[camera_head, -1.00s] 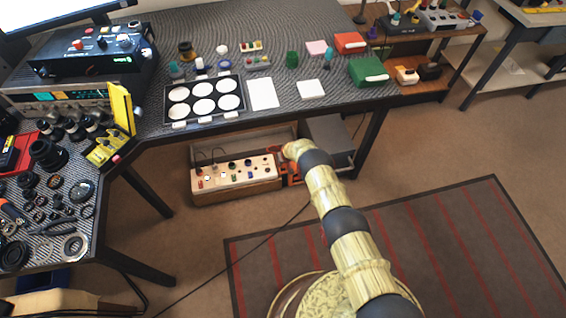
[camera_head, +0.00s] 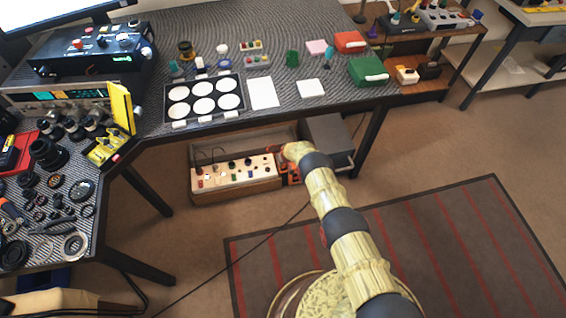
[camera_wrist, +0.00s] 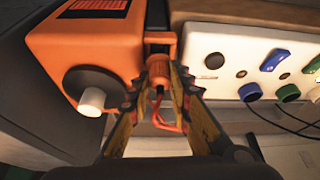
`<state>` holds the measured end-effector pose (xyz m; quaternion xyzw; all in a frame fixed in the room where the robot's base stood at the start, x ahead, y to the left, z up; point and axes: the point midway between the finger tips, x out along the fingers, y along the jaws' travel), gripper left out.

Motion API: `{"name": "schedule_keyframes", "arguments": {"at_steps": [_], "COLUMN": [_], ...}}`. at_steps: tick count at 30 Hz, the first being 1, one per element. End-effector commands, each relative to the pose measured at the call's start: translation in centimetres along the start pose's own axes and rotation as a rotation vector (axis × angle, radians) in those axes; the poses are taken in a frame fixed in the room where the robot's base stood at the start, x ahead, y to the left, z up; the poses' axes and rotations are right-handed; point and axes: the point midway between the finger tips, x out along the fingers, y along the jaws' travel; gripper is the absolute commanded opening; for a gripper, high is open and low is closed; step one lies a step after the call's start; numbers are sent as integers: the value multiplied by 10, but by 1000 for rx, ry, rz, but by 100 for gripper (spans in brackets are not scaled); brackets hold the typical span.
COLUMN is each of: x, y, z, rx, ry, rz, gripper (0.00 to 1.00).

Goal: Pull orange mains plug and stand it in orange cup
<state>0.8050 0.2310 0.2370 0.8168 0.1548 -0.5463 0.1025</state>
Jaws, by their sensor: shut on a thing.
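An orange plug (camera_wrist: 157,70) with a looped orange cord (camera_wrist: 165,118) is between the fingers of my gripper (camera_wrist: 158,82) in the wrist view. The fingers are shut on it. Its far end sits in the gap between an orange box (camera_wrist: 105,42) and the white panel of a socket strip (camera_wrist: 222,35); I cannot tell whether it is seated in a socket. In the head view the socket strip (camera_head: 236,175) lies low under the bench, and my arm hides most of the plug. I cannot make out an orange cup for certain in either view.
The orange box carries a black round knob (camera_wrist: 90,85) with a white tip. Green and blue plugs (camera_wrist: 273,60) with dark cords stand along the strip. A grey box (camera_head: 328,137) stands right of it under the bench (camera_head: 290,100). A bench leg (camera_head: 370,138) is farther right.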

Motion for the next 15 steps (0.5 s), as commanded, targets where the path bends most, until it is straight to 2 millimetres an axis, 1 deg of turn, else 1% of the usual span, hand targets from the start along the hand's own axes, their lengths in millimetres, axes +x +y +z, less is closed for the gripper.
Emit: {"name": "schedule_keyframes", "arguments": {"at_steps": [15], "x": [7], "y": [0], "z": [3], "rx": [0], "ry": [0], "rz": [0], "gripper": [0]}}
